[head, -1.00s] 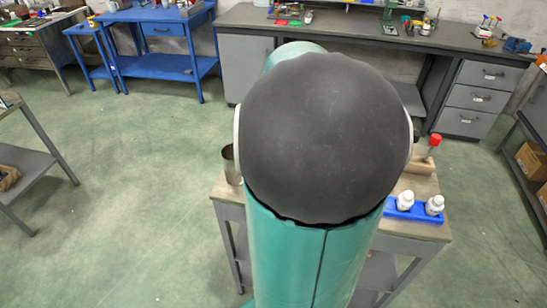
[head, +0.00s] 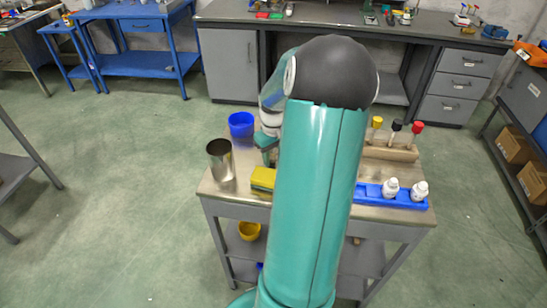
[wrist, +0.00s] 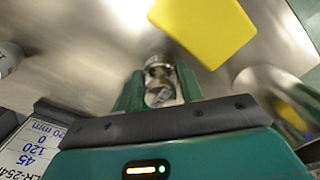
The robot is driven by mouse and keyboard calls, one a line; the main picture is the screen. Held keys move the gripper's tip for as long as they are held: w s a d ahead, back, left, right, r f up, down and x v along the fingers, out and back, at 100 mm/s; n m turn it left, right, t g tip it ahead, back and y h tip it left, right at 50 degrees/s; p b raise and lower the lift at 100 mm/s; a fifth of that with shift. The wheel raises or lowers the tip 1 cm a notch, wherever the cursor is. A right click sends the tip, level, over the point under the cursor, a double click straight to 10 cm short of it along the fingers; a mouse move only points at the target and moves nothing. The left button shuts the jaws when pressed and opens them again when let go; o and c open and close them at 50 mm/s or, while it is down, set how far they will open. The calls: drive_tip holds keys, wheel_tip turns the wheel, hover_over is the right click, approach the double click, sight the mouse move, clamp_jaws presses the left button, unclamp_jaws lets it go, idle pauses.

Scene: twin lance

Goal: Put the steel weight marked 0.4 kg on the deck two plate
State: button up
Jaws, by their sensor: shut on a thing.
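My gripper (wrist: 160,96) is shut on a small shiny steel piece, the steel weight (wrist: 160,72), held between its two green fingers in the wrist view. I cannot read a mark on it. In the head view my arm hides most of the gripper (head: 268,152), which is low over the left part of the cart's top, beside a yellow sponge. The weight cannot be made out there. I cannot identify a deck two plate in either view.
The cart top (head: 225,186) carries a steel can (head: 222,162), a blue cup (head: 241,124), the yellow sponge (head: 262,180), a wooden rack (head: 390,152) and a blue tray (head: 372,197) with white bottles. A yellow cup (head: 249,231) is on the lower shelf. Green floor is open leftward.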

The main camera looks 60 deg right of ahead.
drive_tip(key=shift+f, duration=0.4)
drive_tip(key=shift+f, duration=0.15)
drive_tip(key=o, duration=1)
